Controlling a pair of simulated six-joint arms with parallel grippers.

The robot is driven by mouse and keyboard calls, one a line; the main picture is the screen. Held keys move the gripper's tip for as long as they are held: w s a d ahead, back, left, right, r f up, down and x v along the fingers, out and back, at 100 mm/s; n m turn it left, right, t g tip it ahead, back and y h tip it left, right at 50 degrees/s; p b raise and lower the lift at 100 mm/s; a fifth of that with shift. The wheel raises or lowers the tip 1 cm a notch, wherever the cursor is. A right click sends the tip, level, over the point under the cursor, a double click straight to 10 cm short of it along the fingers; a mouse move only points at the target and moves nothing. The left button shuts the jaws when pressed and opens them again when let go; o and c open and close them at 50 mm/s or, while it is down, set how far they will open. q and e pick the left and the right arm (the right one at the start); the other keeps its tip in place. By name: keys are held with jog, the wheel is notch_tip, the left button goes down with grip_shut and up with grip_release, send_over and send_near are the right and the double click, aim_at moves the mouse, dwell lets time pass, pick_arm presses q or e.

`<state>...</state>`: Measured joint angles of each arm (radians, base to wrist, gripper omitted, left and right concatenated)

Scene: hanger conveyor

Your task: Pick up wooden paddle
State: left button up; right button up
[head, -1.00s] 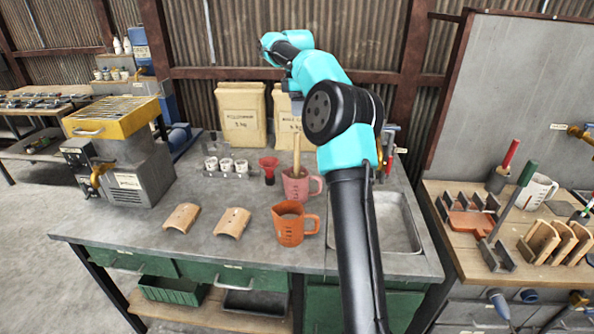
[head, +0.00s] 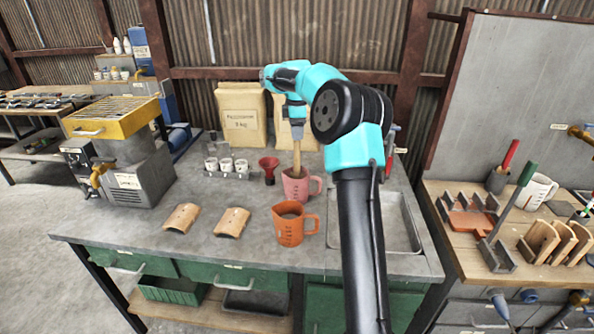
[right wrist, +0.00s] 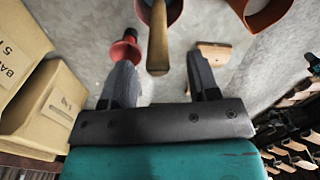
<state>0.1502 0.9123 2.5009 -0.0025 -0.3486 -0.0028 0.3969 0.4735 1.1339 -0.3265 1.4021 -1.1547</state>
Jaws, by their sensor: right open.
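The wooden paddle (head: 297,158) stands upright in the pink measuring jug (head: 296,187), its handle rising above the rim. My right gripper (head: 297,131) is above the handle's top. In the right wrist view the right gripper (right wrist: 170,80) is open, and the paddle handle (right wrist: 158,40) shows between its two fingers, not gripped. The pink jug (right wrist: 160,10) is only partly visible there. The left gripper is not in view.
An orange jug (head: 289,226) stands in front of the pink jug. A red funnel (head: 269,165) is to its left, and paper sacks (head: 243,115) stand behind. A sink (head: 390,220) lies to the right. Two curved wooden pieces (head: 232,222) lie front left.

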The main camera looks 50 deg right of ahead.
aim_at(297, 142)
notch_tip(297, 142, down, 5)
jog(key=shift+w+d, duration=0.1)
dwell(0.6)
jog(key=c, duration=1)
jog(key=shift+r, duration=0.1)
